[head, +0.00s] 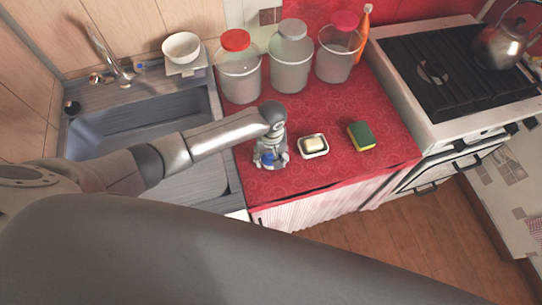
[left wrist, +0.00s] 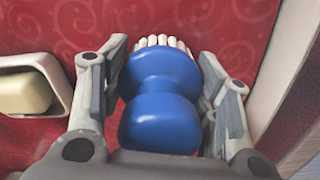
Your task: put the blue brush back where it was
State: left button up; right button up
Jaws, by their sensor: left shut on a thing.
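The blue brush (left wrist: 160,100) is a knobbed blue handle with pale bristles at its far end, seen from above in the left wrist view. My left gripper (left wrist: 162,85) has a finger on either side of it and is shut on it. In the head view my left gripper (head: 270,155) is over the front left part of the red counter, and a bit of the blue brush (head: 268,159) shows between its fingers. I cannot tell if the bristles touch the cloth. My right gripper is not in view.
A white soap dish (head: 325,151) with soap (head: 314,144) lies just right of the gripper. A sponge (head: 361,136) lies further right. Several jars (head: 290,65) stand at the back. The sink (head: 140,122) is left, the stove (head: 455,75) right. The red counter (head: 395,120) has bare cloth between them.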

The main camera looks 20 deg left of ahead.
pick_arm(q)
jog(key=shift+f, duration=0.25)
jog(key=shift+f, duration=0.15)
jog(key=o, duration=1.1)
jog(key=shift+c, duration=0.2)
notch_tip(320, 180, up, 12)
jog(key=shift+r+b, duration=0.2)
jog(key=shift+b, duration=0.15)
